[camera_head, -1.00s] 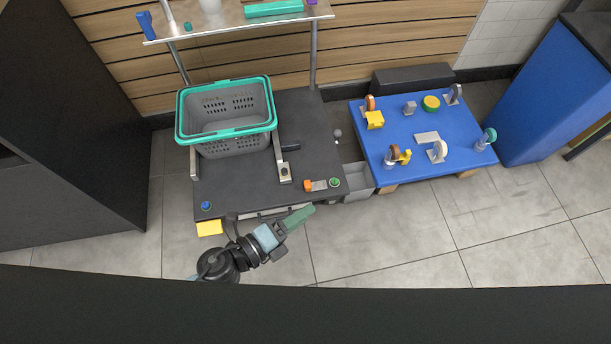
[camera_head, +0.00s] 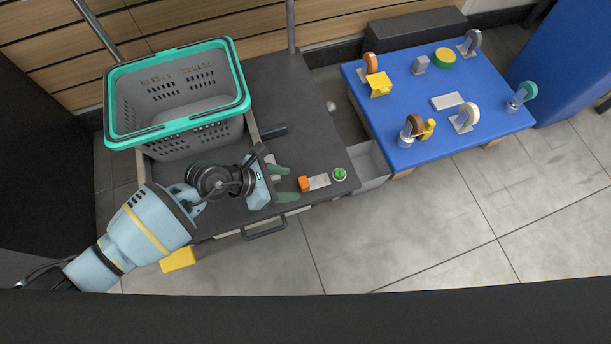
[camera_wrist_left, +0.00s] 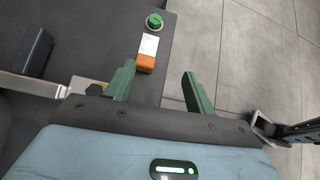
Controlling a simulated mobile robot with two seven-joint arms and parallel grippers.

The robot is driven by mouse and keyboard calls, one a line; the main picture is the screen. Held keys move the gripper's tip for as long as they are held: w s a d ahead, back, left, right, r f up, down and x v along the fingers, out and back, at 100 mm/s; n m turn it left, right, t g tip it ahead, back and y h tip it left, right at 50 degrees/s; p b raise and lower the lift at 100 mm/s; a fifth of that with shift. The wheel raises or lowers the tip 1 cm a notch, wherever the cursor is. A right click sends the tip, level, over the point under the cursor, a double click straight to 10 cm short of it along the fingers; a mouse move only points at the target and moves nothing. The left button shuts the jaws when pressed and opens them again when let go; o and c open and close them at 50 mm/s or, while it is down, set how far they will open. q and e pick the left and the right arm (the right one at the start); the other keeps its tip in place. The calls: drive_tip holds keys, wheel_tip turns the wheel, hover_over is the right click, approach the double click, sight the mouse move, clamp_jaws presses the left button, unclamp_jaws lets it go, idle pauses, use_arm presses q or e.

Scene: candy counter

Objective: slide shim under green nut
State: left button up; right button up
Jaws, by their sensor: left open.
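The green nut (camera_head: 340,174) sits near the right front corner of the dark counter; it also shows in the left wrist view (camera_wrist_left: 154,20). The shim is a flat pale strip (camera_head: 319,181) with an orange block end (camera_head: 304,184), lying just left of the nut with its pale end toward it. In the left wrist view the pale strip (camera_wrist_left: 149,44) and orange end (camera_wrist_left: 146,63) lie between nut and gripper. My left gripper (camera_head: 284,184) is open and empty, its green fingers left of the orange end. My right gripper is not in view.
A grey basket with a teal rim (camera_head: 117,140) stands on the counter's left. A dark bar (camera_head: 273,132) lies behind my gripper. A blue table (camera_head: 405,110) with several small parts stands to the right, beyond an open grey drawer or bin (camera_head: 372,178).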

sight(303, 182)
use_arm(q)
drive_tip(key=shift+w+a+f+m+y+b, duration=0.2)
drive_tip(key=shift+w+f+b, duration=0.15)
drive_tip(key=shift+f, duration=0.25)
drive_tip(key=shift+w+a+f+m+y+b, duration=0.1)
drive_tip(key=shift+w+f+m+b, duration=0.15)
drive_tip(key=shift+w+f, duration=0.3)
drive_tip(key=shift+f, duration=0.1)
drive_tip(key=b+x, duration=0.3)
drive_tip(key=x, duration=0.3)
drive_tip(key=shift+f+b, duration=0.1)
drive_tip(key=shift+b, duration=0.2)
drive_tip(key=shift+w+d+f+b, duration=0.2)
drive_tip(key=shift+d+f+b, duration=0.15)
drive_tip(key=shift+d+f, duration=0.2)
drive_tip(key=shift+c, duration=1.2)
drive_tip(key=c, duration=0.9)
clamp_jaws()
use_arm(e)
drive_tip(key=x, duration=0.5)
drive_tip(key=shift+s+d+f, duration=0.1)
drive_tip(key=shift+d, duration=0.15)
